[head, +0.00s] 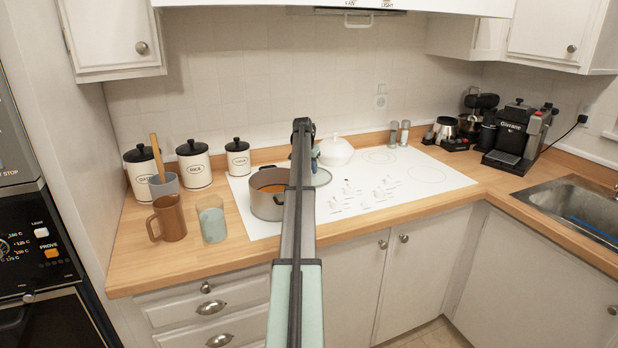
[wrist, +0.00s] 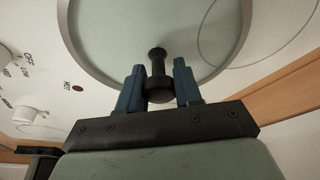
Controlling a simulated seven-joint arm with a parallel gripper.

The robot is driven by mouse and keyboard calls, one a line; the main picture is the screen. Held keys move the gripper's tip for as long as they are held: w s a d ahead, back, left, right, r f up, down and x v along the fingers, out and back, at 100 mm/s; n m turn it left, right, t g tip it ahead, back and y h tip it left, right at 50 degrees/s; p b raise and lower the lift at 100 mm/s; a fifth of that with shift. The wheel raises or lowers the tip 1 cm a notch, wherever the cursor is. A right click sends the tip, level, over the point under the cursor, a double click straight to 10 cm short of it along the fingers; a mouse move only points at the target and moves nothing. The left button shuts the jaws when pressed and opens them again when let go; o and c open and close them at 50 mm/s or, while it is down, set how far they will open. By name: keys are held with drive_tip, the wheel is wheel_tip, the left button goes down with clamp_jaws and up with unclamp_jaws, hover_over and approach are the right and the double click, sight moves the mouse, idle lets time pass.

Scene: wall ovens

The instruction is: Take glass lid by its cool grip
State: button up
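The glass lid (wrist: 205,70) is a round, pale translucent disc with a metal rim and a dark knob (wrist: 157,62) at its middle. In the head view the lid (head: 321,178) lies low over the white cooktop, just right of the pot (head: 265,204), partly hidden by my arm. My gripper (wrist: 160,82) has its blue fingers on both sides of the knob, with no clear gap, so it looks shut on it. Whether the lid rests on the cooktop is unclear.
The open pot holds orange food. A white lidded dish (head: 335,153) stands behind the lid. A brown mug (head: 170,219), a glass (head: 212,222) and several canisters (head: 195,168) stand left. The cooktop's right side (head: 430,175) is clear.

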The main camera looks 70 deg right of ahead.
clamp_jaws()
drive_tip(key=shift+r, duration=0.15)
